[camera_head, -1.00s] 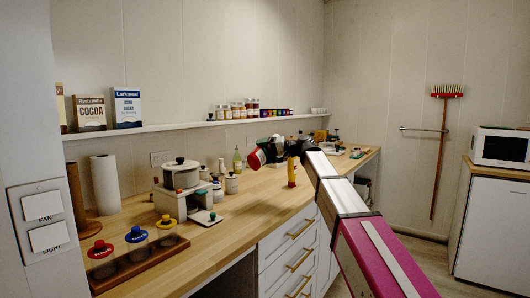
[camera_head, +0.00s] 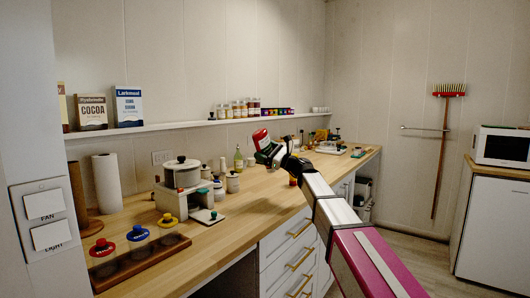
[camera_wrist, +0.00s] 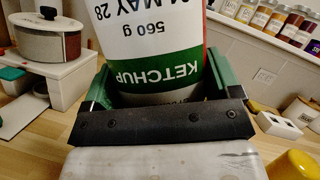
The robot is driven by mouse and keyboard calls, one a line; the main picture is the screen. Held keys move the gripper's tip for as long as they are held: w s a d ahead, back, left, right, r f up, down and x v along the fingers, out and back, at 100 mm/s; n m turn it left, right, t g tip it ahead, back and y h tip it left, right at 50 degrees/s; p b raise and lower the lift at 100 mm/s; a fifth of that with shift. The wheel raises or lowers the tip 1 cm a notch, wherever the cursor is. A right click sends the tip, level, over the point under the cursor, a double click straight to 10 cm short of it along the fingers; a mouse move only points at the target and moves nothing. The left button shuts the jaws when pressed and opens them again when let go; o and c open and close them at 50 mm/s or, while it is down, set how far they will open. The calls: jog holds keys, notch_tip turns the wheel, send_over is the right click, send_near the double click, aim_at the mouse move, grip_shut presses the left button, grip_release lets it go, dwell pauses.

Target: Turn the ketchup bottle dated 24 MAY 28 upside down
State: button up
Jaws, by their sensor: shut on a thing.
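My gripper (camera_head: 273,152) is shut on the ketchup bottle (camera_head: 262,138) and holds it in the air above the counter. The bottle has a red end, pointing up and left in the head view, and is tilted. In the wrist view the bottle (camera_wrist: 148,45) sits between the green fingers (camera_wrist: 155,88). Its white and green label shows "KETCHUP" and "560 g" upside down in that picture, and a date ending "4 MAY 28", partly cut off at the top edge. The bottle's other end is hidden by the gripper.
A yellow-topped thing (camera_wrist: 294,166) stands close by at lower right in the wrist view. A pot on a stand (camera_head: 182,172) and white canisters (camera_head: 232,182) are left of my gripper. The spice shelf (camera_head: 180,126) runs along the wall.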

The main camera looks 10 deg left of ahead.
jog(key=m+t, duration=0.2)
jog(key=m, duration=0.1)
jog(key=m+t, duration=0.1)
jog(key=m, duration=0.3)
jog(key=shift+s+m+t+h, duration=0.1)
jog(key=shift+m+t+h, duration=0.2)
jog(key=shift+t, duration=0.1)
notch_tip(320, 180, down, 10)
dwell(0.5)
jog(key=shift+f, duration=0.5)
dwell(0.7)
jog(key=o, duration=1.2)
jog(key=shift+c, duration=0.2)
jog(key=v, duration=0.7)
jog(key=shift+d+f, duration=0.1)
jog(key=shift+d, duration=0.1)
